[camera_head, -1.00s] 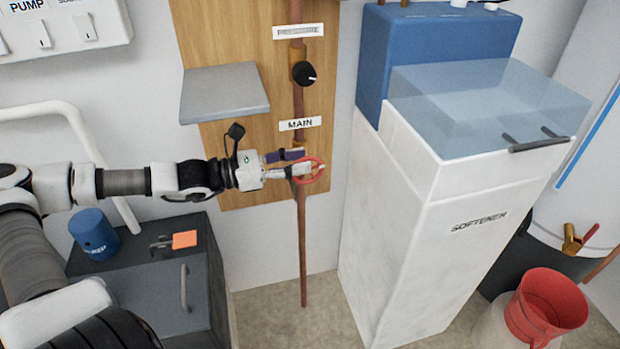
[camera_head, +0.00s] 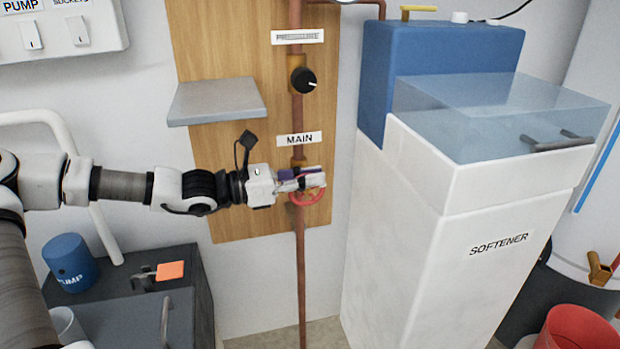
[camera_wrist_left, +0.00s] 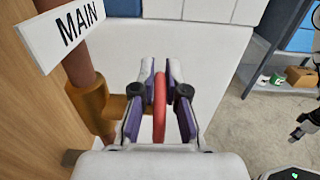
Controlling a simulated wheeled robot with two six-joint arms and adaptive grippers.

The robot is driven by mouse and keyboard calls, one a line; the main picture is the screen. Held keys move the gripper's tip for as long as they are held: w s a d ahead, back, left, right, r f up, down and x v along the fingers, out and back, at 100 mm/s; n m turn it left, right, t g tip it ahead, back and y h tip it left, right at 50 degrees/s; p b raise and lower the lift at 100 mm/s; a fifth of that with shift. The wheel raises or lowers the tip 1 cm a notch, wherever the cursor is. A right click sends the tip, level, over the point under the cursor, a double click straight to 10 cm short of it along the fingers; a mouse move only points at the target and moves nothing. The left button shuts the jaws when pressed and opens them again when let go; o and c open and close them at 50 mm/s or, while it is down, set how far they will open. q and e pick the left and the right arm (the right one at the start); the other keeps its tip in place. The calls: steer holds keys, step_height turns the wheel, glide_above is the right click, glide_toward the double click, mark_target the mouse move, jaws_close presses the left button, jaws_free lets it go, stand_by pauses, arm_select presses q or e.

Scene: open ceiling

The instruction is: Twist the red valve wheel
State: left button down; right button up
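The red valve wheel (camera_head: 306,197) sits on the copper pipe just below the MAIN label (camera_head: 300,139). In the left wrist view the wheel (camera_wrist_left: 159,106) shows nearly edge-on, its rim between my two fingers. My left gripper (camera_head: 312,179) reaches it from the left. In the left wrist view the gripper (camera_wrist_left: 160,68) has its purple-edged fingers close in on both sides of the rim, and it looks shut on it. Fingers hide part of the wheel in the head view. A dark, cut-off part at the right edge of the wrist view may belong to my right gripper (camera_wrist_left: 304,124).
A black knob (camera_head: 303,80) is higher on the pipe. A grey shelf (camera_head: 216,101) juts out above my left gripper. The white softener cabinet (camera_head: 420,240) stands close on the right. A dark cabinet (camera_head: 205,290) with a blue pump (camera_head: 70,262) is lower left.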

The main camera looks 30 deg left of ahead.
arm_select(q)
steer(key=shift+w+d+r+g+y+p, duration=0.15)
steer(key=shift+g+y+p, duration=0.3)
steer(key=shift+p, duration=0.95)
steer(key=shift+w+d+r+g+y+p, duration=0.1)
steer(key=shift+g+y+p, duration=0.15)
steer(key=shift+g+p, duration=0.8)
steer(key=shift+f+p, duration=0.2)
steer(key=shift+p, duration=0.35)
steer(key=shift+f+t+y, duration=0.25)
steer(key=shift+t+y, duration=0.05)
steer(key=c, duration=1.2)
jaws_free()
